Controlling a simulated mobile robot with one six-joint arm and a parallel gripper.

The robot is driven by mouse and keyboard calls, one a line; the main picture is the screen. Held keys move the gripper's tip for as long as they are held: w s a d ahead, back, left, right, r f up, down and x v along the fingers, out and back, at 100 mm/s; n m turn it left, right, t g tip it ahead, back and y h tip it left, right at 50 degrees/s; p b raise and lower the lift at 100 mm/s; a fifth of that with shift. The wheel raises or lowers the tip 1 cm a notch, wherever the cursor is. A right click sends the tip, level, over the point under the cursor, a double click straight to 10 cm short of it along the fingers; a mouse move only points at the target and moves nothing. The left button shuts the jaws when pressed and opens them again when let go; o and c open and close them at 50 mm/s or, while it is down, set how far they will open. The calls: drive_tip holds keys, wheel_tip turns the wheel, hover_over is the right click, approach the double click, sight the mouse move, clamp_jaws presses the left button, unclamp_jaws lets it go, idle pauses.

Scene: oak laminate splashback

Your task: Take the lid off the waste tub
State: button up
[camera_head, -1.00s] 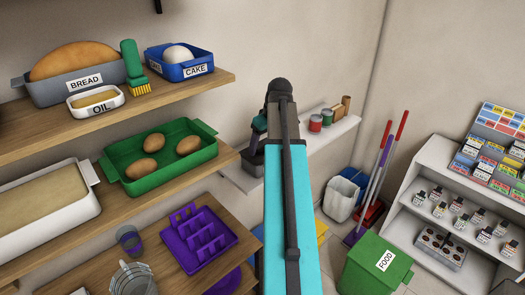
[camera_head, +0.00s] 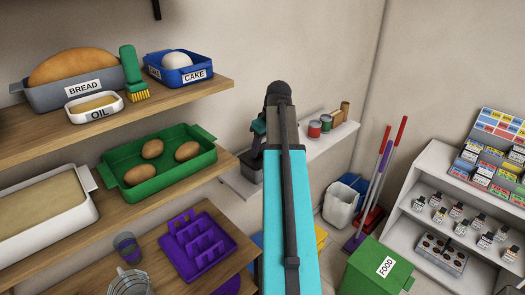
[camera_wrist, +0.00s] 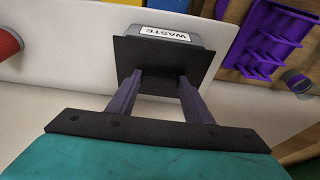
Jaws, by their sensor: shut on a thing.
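The grey waste tub (camera_head: 249,166) stands on the white ledge by the back wall, partly hidden behind my arm. In the wrist view its WASTE label (camera_wrist: 166,33) shows beyond the dark square lid (camera_wrist: 160,56). My gripper (camera_wrist: 160,80) is shut on the lid, with one finger at each side of its middle. The part between the fingertips is too dark to make out. In the head view my gripper (camera_head: 258,146) is over the tub, mostly hidden by my arm. I cannot tell whether the lid touches the tub's rim.
A purple rack (camera_head: 196,243) lies on the wooden counter to the left. A green FOOD bin (camera_head: 377,270), a white bin (camera_head: 341,203) and mop handles (camera_head: 378,180) stand on the right.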

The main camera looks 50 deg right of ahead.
drive_tip(key=shift+r+b, duration=0.7)
drive_tip(key=shift+r, duration=0.65)
drive_tip(key=s+r+b, duration=0.1)
drive_tip(key=s+b, duration=0.4)
drive_tip(key=s, duration=1.1)
drive_tip(key=shift+r, duration=0.25)
